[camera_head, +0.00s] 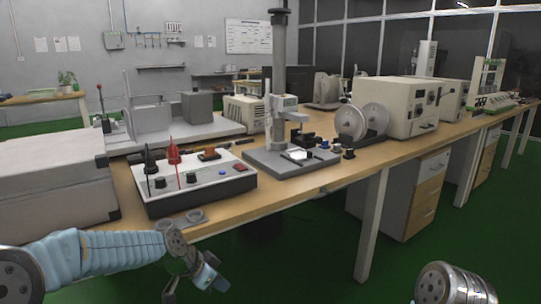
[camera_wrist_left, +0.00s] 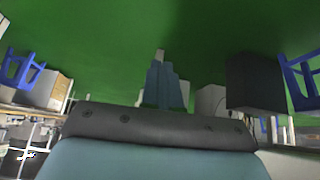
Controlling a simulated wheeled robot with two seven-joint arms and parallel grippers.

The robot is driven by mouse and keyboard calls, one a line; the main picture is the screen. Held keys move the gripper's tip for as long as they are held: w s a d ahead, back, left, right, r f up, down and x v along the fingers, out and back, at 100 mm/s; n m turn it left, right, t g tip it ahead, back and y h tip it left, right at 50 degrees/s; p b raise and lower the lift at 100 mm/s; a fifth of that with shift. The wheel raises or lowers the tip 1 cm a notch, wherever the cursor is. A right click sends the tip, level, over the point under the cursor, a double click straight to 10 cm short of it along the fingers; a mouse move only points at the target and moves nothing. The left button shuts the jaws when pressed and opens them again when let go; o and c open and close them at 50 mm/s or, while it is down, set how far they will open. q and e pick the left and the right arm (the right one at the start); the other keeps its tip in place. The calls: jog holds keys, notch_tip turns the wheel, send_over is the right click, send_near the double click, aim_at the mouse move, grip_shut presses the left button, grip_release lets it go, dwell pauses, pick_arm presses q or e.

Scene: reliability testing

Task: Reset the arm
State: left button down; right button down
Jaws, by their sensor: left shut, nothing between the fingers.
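My left arm comes in from the lower left of the head view in a light blue sleeve. My left gripper (camera_head: 194,284) hangs in front of the table's near edge, over the green floor. It is shut and empty, and touches nothing that I can see. At the bottom right of the head view a silver, rounded link of my right arm shows; the right gripper is out of the picture. The left wrist view is mostly green floor, with a dark bar and a teal surface across its bottom.
The long wooden table (camera_head: 343,177) fills the middle. Near its front edge stand a white control box (camera_head: 192,186) with red and black probes and a grey stand (camera_head: 290,163) with a column. A beige machine (camera_head: 398,105) stands farther right. The floor (camera_head: 310,262) in front is clear.

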pick_arm(q)
jog(key=s+d+f+n+g, duration=0.1)
jog(key=s+f+n, duration=0.2)
jog(key=s+f, duration=0.55)
jog(key=s+f+n+g, duration=0.1)
jog(key=s+f+n, duration=0.2)
jog(key=f, duration=1)
jog(key=s+d+f+n+g+y, duration=0.1)
jog(key=s+f+n, duration=0.4)
jog(key=s+f, duration=0.3)
jog(key=s, duration=0.4)
jog(key=shift+s, duration=0.4)
jog(key=shift+d, duration=0.1)
